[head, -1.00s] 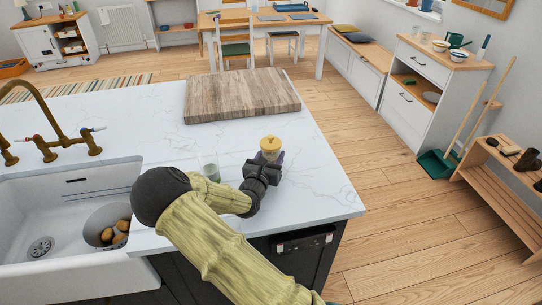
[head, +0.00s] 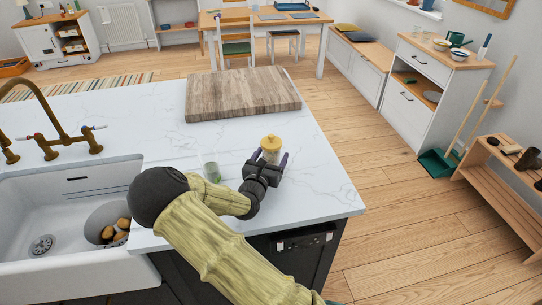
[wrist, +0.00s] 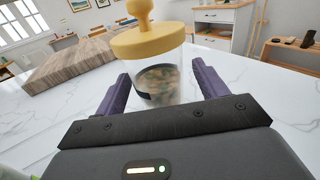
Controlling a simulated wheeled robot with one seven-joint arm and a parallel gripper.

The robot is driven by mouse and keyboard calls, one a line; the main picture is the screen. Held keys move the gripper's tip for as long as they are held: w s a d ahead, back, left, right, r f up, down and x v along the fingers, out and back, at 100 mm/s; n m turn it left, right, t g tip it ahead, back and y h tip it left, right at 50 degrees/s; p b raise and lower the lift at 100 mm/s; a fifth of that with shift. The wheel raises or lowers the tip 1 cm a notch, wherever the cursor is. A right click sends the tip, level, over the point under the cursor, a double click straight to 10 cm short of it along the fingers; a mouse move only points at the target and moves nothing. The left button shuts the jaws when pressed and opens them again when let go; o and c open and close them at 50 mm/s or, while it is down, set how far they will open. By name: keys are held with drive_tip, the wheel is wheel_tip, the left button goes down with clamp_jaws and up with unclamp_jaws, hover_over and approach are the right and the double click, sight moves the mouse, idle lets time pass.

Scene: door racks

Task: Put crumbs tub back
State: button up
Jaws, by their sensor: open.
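The crumbs tub (head: 271,147) is a clear tub with a yellow knobbed lid, upright on the white marble worktop. In the wrist view the tub (wrist: 160,75) shows brownish crumbs inside and a dark band. My gripper (head: 268,165) is at the tub on the worktop. In the wrist view its purple fingers (wrist: 160,88) are apart, one on each side of the tub's lower part, with gaps visible. The tub's base is partly hidden by my gripper.
A clear greenish glass (head: 211,172) stands left of my gripper, close to my arm. A wooden board (head: 243,94) lies behind. The sink (head: 70,220) holds a bowl with brown items. Worktop (head: 322,185) to the right is clear up to its edge.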

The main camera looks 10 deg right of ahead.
drive_tip(key=b+v, duration=0.1)
drive_tip(key=v, duration=1)
drive_tip(key=shift+d, duration=0.1)
drive_tip(key=shift+s+d+m, duration=0.15)
drive_tip(key=shift+d+m, duration=0.15)
drive_tip(key=shift+d, duration=0.05)
drive_tip(key=s+d+m+g+h, duration=0.1)
drive_tip(key=d+m+g, duration=0.1)
drive_tip(key=s+d+m+g+h, duration=0.1)
drive_tip(key=s+d+m+g, duration=0.1)
drive_tip(key=d, duration=0.1)
drive_tip(key=s+d+m+g+h, duration=0.1)
drive_tip(key=s+d+m+g, duration=0.1)
drive_tip(key=d, duration=0.1)
drive_tip(key=shift+f+m, duration=0.3)
drive_tip(key=s+d+f+m+g+y, duration=0.2)
drive_tip(key=s+m+g+y, duration=0.65)
drive_tip(key=s+m, duration=0.65)
drive_tip(key=a+r+m+t+y, duration=0.2)
drive_tip(key=a+r+m+y, duration=0.2)
drive_tip(key=m, duration=0.3)
drive_tip(key=shift+w+a+r+m, duration=0.25)
drive_tip(key=shift+w+r+m, duration=0.2)
drive_tip(key=shift+r, duration=0.35)
